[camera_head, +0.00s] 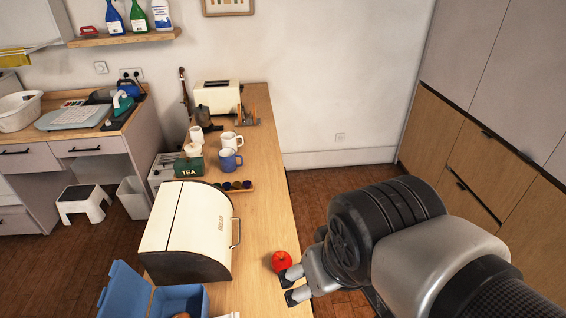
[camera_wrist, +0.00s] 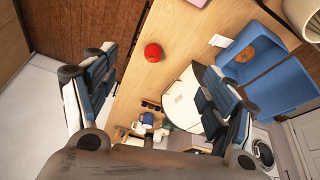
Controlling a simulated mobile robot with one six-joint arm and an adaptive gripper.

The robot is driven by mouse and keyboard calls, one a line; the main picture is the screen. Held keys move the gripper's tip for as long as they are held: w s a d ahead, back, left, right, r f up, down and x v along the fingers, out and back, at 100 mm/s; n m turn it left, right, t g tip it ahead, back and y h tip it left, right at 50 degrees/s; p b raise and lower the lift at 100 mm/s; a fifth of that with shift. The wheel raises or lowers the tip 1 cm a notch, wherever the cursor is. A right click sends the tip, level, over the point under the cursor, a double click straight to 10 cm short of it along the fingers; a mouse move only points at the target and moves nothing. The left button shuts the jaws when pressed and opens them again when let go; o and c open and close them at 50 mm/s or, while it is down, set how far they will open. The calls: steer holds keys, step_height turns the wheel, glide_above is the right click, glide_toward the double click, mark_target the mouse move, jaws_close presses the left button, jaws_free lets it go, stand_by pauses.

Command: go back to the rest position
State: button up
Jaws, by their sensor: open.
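My gripper (camera_head: 291,285) is open and empty at the right edge of the wooden counter (camera_head: 262,205). Its fingertips are close to a red round fruit (camera_head: 282,261), which sits on the counter near that edge. In the wrist view my gripper (camera_wrist: 150,85) has its two fingers spread wide, one at each side. The red fruit (camera_wrist: 153,52) lies beyond them, not between the pads, as far as I can tell.
A cream bread box (camera_head: 185,228) stands on the counter left of my gripper, with a blue open box (camera_head: 125,290) in front. Mugs (camera_head: 229,158), a green tea tin (camera_head: 188,168) and a toaster (camera_head: 217,97) stand farther back. Floor (camera_head: 325,190) right of the counter is clear.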

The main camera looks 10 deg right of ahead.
steer(key=s, duration=0.1)
steer(key=s+d+m, duration=0.1)
steer(key=s, duration=0.1)
steer(key=shift+d+m, duration=0.3)
